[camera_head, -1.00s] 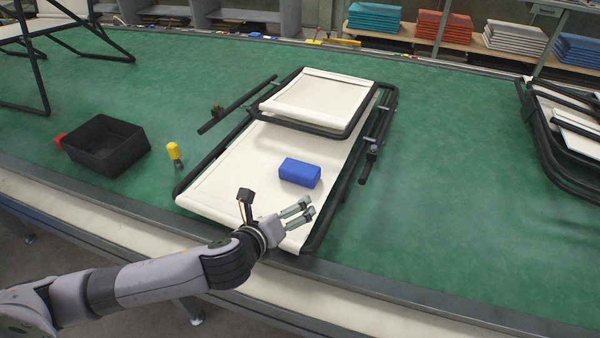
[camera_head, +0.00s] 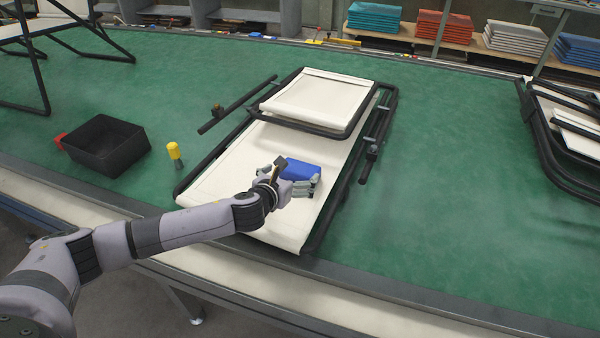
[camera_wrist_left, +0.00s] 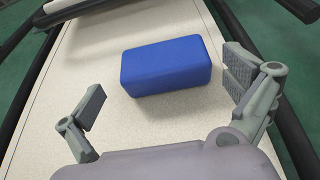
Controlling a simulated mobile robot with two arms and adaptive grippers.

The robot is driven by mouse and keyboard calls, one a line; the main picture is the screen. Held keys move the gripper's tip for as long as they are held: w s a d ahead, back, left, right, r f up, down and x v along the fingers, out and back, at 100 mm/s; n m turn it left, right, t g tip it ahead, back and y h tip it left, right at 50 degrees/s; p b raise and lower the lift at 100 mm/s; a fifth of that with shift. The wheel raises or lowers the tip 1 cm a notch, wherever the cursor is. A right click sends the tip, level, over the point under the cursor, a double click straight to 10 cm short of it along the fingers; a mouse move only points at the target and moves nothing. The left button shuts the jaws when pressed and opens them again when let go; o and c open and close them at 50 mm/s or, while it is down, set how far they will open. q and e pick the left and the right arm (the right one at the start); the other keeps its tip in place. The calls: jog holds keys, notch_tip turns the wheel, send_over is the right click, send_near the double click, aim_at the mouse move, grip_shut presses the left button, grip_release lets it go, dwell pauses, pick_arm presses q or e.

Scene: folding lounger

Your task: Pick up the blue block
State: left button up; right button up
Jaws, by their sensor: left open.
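The blue block (camera_head: 301,169) lies on the white fabric panel of the folded lounger (camera_head: 225,185). In the head view its near side is partly hidden by my left gripper (camera_head: 303,187), which is right at the block. In the left wrist view the blue block (camera_wrist_left: 166,66) lies ahead of the open left gripper (camera_wrist_left: 165,95). One finger is left of the block and lower; the other is close to its right end. Nothing is held between the fingers. My right gripper is not in view.
A black bin (camera_head: 105,146) and a yellow-topped tool (camera_head: 174,152) stand on the green table left of the lounger. Another black-framed folded lounger (camera_head: 565,125) lies at the right. Black tube frame edges surround the white panel. Green table between the loungers is clear.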

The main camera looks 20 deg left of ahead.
aim_at(299, 169)
pick_arm(q)
jog(key=shift+x, duration=2.75)
jog(key=shift+d+r, duration=0.15)
jog(key=shift+c, duration=0.4)
jog(key=c, duration=0.7)
